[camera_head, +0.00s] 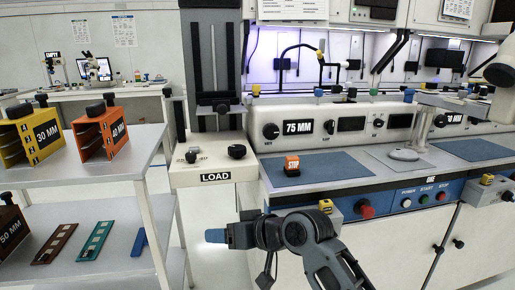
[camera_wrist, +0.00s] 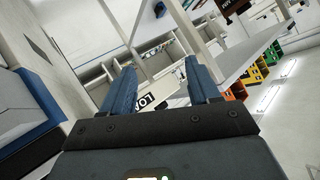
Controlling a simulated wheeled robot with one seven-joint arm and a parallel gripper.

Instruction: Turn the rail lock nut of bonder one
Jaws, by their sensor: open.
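Bonder one is probably the nearer machine, with a white panel (camera_head: 345,112) reading 75 MM. Its black dial (camera_head: 271,131) is at the panel's left end. A LOAD block (camera_head: 216,176) juts out at the machine's left, with two dark knobs on top, one of them a larger black knob (camera_head: 237,151). I cannot tell which part is the rail lock nut. My gripper (camera_head: 214,236) is in front of and below the LOAD block, pointing left, apart from it. In the wrist view its blue fingers (camera_wrist: 160,68) are open and empty, with the LOAD label (camera_wrist: 141,103) beyond them.
A cart (camera_head: 110,160) at left carries a yellow 30 MM box (camera_head: 32,134) and an orange 40 MM box (camera_head: 100,135). A red button (camera_head: 367,210) is on the front edge. Floor shows between cart and machine.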

